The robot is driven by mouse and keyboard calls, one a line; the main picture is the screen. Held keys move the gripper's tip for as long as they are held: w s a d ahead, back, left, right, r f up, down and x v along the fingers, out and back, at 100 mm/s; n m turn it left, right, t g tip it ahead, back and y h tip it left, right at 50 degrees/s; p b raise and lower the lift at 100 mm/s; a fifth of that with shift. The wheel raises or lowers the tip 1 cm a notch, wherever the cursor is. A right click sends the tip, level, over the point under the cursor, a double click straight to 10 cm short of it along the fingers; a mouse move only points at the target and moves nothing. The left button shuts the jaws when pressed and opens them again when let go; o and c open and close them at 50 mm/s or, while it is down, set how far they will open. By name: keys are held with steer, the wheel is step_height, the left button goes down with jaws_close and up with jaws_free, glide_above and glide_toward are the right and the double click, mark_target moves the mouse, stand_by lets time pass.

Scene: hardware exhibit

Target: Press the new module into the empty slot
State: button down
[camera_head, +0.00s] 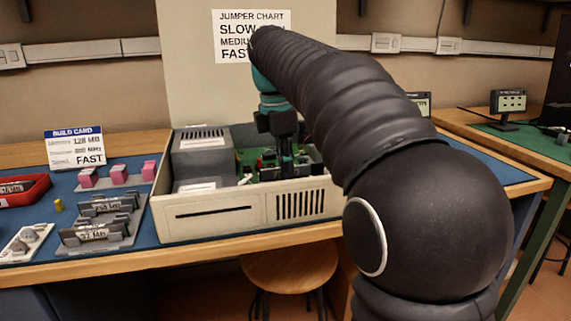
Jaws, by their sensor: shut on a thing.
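An open beige computer case (212,218) stands on the blue bench mat, with a green circuit board (244,166) inside it. My gripper (284,152) points down into the case from above, low over the board. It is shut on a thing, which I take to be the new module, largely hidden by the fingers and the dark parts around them. The empty slot cannot be made out, and I cannot tell whether the held module touches it. My arm covers the right side of the case.
A rack with labelled modules (102,222) stands left of the case. A white jumper chart (230,40) hangs behind. A stool (288,268) is below the bench.

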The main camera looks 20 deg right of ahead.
steer(key=shift+f, duration=0.85)
stand_by(1.6)
steer(key=c, duration=1.2)
jaws_free()
steer(key=o, duration=0.3)
steer(key=shift+r+p, duration=0.75)
steer(key=shift+r+p, duration=0.6)
steer(key=shift+r, duration=2.3)
